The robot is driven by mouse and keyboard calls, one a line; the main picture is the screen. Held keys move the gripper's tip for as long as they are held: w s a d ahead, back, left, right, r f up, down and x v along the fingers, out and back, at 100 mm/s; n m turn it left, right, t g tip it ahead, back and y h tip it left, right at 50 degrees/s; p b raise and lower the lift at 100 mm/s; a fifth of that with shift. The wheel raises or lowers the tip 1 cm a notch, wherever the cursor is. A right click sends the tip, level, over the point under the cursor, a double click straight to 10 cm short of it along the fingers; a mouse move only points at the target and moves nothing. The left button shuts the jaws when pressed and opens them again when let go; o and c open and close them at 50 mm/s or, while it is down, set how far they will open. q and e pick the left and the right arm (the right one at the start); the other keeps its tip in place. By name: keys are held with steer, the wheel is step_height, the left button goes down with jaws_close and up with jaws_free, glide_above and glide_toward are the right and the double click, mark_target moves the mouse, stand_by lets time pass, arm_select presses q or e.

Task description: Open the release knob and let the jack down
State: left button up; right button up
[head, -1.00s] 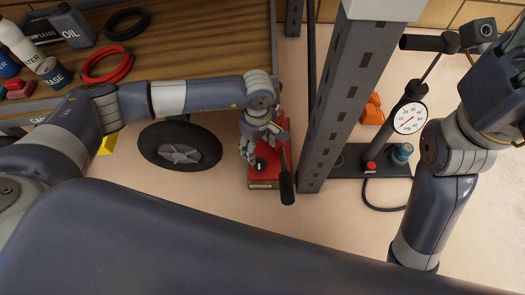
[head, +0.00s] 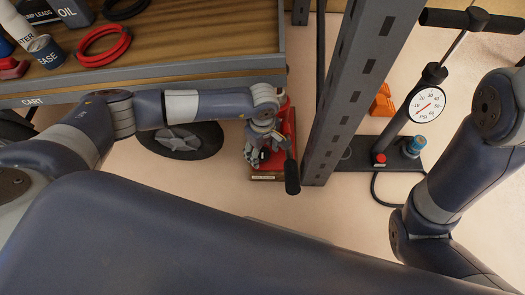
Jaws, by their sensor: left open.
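The red jack (head: 287,153) stands on the floor beside the grey upright post, on a small base with a label at its front edge. Its black-gripped handle (head: 292,178) slants down toward me on the jack's right side. My left gripper (head: 258,158) is open at the jack's left front, low over its base. It covers much of that side. A small dark part shows between the fingers, but I cannot tell whether it is the release knob or whether the fingers touch it. My right arm shows at the right edge; its gripper is out of frame.
The grey slotted post (head: 352,85) rises close to the jack's right. A floor pump (head: 428,104) with a gauge stands beyond it, near an orange wedge (head: 382,101). The floor in front is clear.

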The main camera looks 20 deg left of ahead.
arm_select(q)
steer(key=c, duration=1.1)
steer(key=shift+o, duration=0.2)
